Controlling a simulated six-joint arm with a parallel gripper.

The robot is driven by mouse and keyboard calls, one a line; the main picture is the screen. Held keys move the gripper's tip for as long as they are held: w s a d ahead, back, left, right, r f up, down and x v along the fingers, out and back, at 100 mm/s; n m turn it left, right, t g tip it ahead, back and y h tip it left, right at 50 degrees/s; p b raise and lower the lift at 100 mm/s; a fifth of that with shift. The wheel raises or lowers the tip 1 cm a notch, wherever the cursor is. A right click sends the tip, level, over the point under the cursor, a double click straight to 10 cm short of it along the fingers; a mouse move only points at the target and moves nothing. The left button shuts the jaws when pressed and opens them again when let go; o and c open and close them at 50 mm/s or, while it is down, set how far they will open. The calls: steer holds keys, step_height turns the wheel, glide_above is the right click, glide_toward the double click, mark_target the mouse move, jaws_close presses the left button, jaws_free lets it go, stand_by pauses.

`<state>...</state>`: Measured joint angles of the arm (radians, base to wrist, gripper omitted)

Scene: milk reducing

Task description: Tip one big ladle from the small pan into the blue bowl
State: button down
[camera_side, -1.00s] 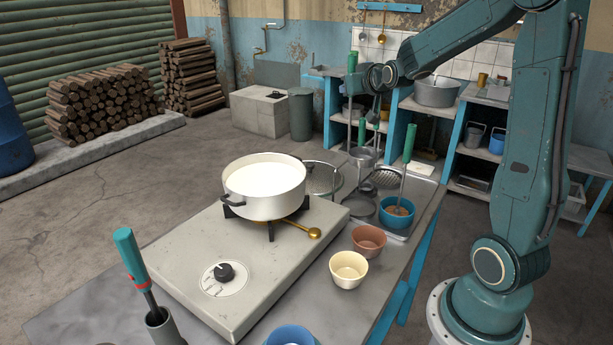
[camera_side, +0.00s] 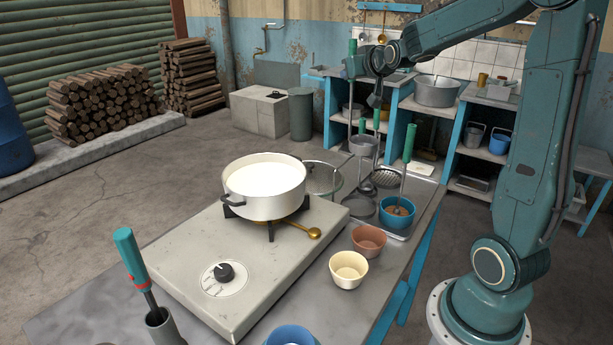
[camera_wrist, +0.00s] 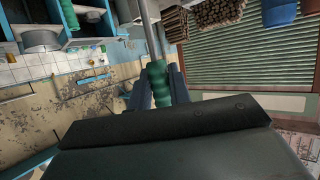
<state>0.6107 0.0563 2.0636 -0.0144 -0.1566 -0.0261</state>
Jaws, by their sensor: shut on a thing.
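A white pan (camera_side: 264,205) full of white milk stands on the burner. A blue bowl (camera_side: 291,336) is at the bottom edge, partly cut off. Another blue bowl (camera_side: 397,222) in the metal tray has brown contents and a green-handled tool in it. My gripper (camera_side: 353,72) is shut on the green handle of a ladle (camera_side: 361,146), high above the tray behind the pan. The ladle hangs upright, with its grey cup low. The wrist view shows the green handle (camera_wrist: 158,80) between the fingers; the cup is out of that view.
A cream bowl (camera_side: 348,270) and a brown bowl (camera_side: 368,242) stand right of the stove (camera_side: 205,270). A glass lid (camera_side: 325,180) is behind the pan. A green-handled tool (camera_side: 130,255) stands in a holder at front left. More green-handled tools are by the tray.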

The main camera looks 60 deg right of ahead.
stand_by(0.4)
steer(key=w+a+r+n+t+y, duration=0.1)
steer(key=w+a+n+y, duration=0.3)
steer(key=a, duration=0.8)
steer(key=w+a+r+n+t+y, duration=0.1)
steer(key=w+a+n+y, duration=0.4)
steer(key=a, duration=0.8)
steer(key=w+r+y, duration=0.1)
steer(key=w, duration=0.2)
steer(key=shift+a+r, duration=0.25)
steer(key=shift+a, duration=0.05)
steer(key=shift+w+f, duration=0.15)
steer(key=shift+f, duration=0.05)
step_height(320, 180, down, 11)
steer(key=shift+f, duration=0.1)
stand_by(1.0)
